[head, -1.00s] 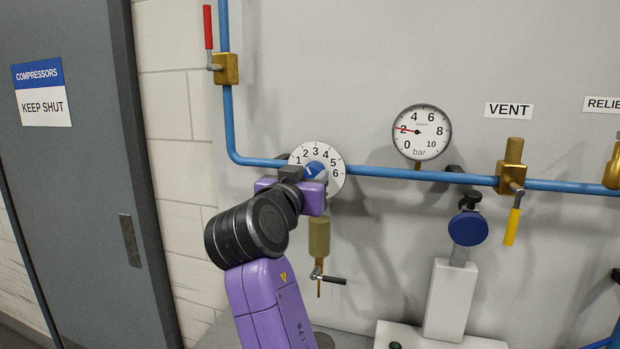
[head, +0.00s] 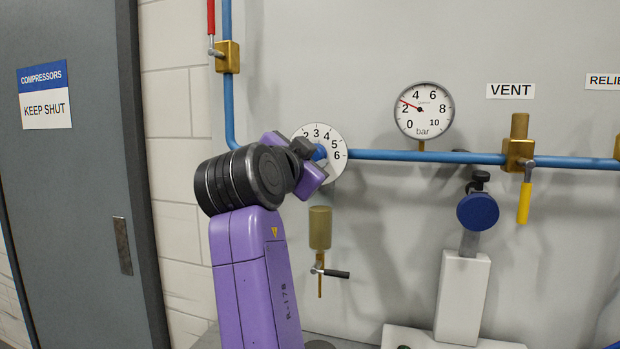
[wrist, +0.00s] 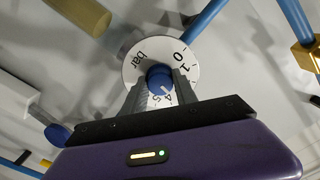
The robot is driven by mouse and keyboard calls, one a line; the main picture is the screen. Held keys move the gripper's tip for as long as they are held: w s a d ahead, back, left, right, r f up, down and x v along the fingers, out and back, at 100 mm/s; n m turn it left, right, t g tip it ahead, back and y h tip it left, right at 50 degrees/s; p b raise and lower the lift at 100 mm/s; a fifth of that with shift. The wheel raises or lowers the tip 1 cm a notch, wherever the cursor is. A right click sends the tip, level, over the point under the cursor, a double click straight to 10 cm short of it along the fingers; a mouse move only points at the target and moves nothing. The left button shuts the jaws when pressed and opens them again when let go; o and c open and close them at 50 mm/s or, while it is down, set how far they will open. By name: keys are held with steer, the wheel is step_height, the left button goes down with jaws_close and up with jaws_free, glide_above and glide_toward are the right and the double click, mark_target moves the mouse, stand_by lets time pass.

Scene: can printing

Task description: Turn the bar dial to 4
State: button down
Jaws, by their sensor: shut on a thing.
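The bar dial (head: 334,176) is a white numbered disc on the blue pipe at the wall. Its blue knob (wrist: 159,77) shows in the wrist view with a short white mark. The mark points down and right, towards the side by the 4; the exact number is unclear. My gripper (wrist: 160,85) is shut on the knob, one finger on each side. The fingers hide some numerals. In the head view my gripper (head: 318,153) covers the dial's left part. The round bar gauge (head: 424,111) has a red needle a little above 2.
A red-handled valve (head: 227,56) is up left, and a yellow-handled vent valve (head: 518,150) is right. A brass fitting with a black lever (head: 320,228) hangs below the dial. A blue round part on a white stand (head: 477,211) stands right of it. A grey door (head: 75,190) is left.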

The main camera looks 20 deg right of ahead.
steer(key=shift+m+b, duration=1.45)
steer(key=shift+m, duration=0.65)
steer(key=c, duration=1)
jaws_free()
steer(key=shift+o, duration=0.2)
steer(key=b+v, duration=0.1)
steer(key=v, duration=0.6)
steer(key=shift+s+a, duration=0.25)
steer(key=shift+s, duration=0.05)
